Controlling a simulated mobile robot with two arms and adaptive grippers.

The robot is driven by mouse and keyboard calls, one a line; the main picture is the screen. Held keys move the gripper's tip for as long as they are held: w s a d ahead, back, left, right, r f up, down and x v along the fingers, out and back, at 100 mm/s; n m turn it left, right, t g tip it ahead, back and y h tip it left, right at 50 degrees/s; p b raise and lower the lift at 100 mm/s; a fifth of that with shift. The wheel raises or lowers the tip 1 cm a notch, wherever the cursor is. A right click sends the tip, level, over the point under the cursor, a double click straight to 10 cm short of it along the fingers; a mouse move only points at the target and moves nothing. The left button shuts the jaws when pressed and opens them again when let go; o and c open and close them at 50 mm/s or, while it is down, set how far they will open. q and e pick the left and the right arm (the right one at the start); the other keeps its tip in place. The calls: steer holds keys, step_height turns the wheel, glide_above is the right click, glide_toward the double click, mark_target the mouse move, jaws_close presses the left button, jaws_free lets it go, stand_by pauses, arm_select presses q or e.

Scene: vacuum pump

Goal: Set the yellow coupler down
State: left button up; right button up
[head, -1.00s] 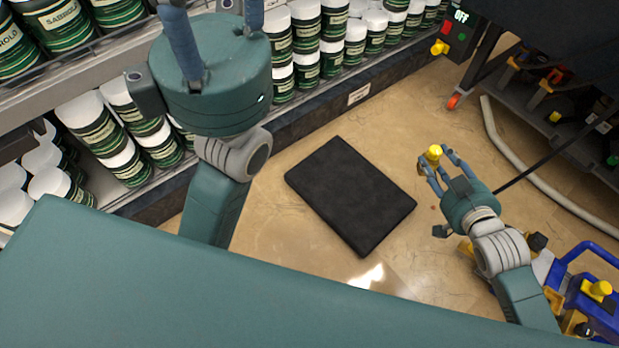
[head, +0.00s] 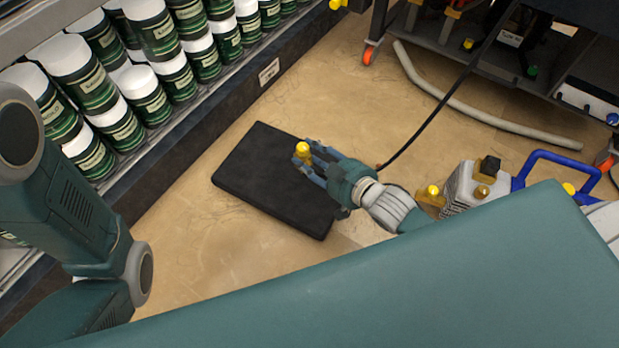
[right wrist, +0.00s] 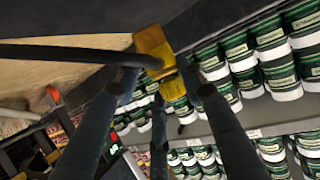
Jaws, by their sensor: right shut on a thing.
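My right gripper (head: 308,162) is shut on the yellow coupler (head: 302,149), whose rounded top stands out from the blue-grey fingers. In the head view it overlaps the right part of a flat black mat (head: 252,170) on the floor; I cannot tell its height above it. In the right wrist view the coupler (right wrist: 152,45) shows beyond the fingers (right wrist: 150,105), and a dark hose (right wrist: 70,55) runs from the left to it. My left arm shows at the left of the head view, but its gripper is out of view.
A shelf of green-and-white cans (head: 150,95) lines the left. A dark wheeled cart (head: 470,60) stands at the back right, with a pale hose (head: 470,115) on the floor before it. A pump with a blue handle (head: 555,158) stands right of my gripper. Open floor (head: 330,90) lies behind the mat.

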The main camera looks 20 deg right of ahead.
steer(key=shift+f+b, duration=0.3)
steer(key=shift+f, duration=0.65)
step_height(320, 180, down, 5)
steer(key=b, duration=0.3)
steer(key=shift+b, duration=0.35)
steer(key=shift+r, duration=0.25)
steer(key=shift+f, duration=0.15)
steer(key=o, duration=1.4)
